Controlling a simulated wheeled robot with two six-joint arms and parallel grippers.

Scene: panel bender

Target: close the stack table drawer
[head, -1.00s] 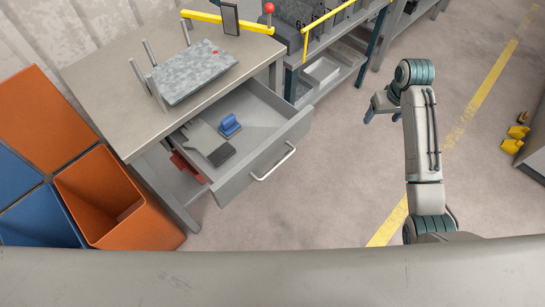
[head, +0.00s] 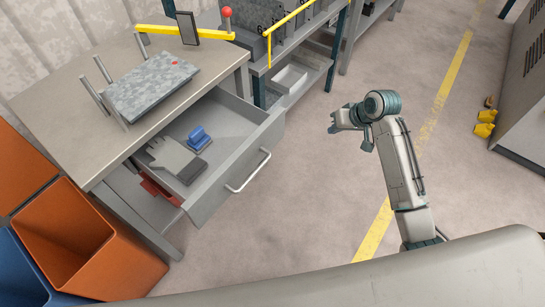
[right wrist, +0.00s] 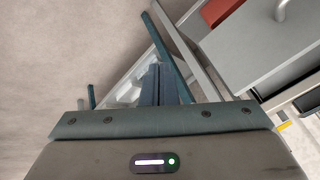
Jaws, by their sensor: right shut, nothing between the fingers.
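The stack table (head: 112,118) stands at the left in the head view, with a stack of grey metal sheets (head: 150,88) between upright posts on its top. Its drawer (head: 232,178) is pulled out, with a pale bar handle (head: 249,172) on its front. Inside lie a blue block-like item (head: 199,139) and a grey glove-like item (head: 172,155). My right gripper (head: 333,122) is shut and empty, in the air to the right of the drawer and apart from it. In the right wrist view the drawer front (right wrist: 262,48) shows at upper right, beyond the shut fingers (right wrist: 156,84). My left gripper is out of view.
Orange bins (head: 85,240) and a blue bin (head: 30,270) stand at the lower left. A workbench with shelves (head: 290,75) is behind the drawer. A grey cabinet (head: 525,90) with yellow items (head: 485,124) stands at the right. The floor between is clear.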

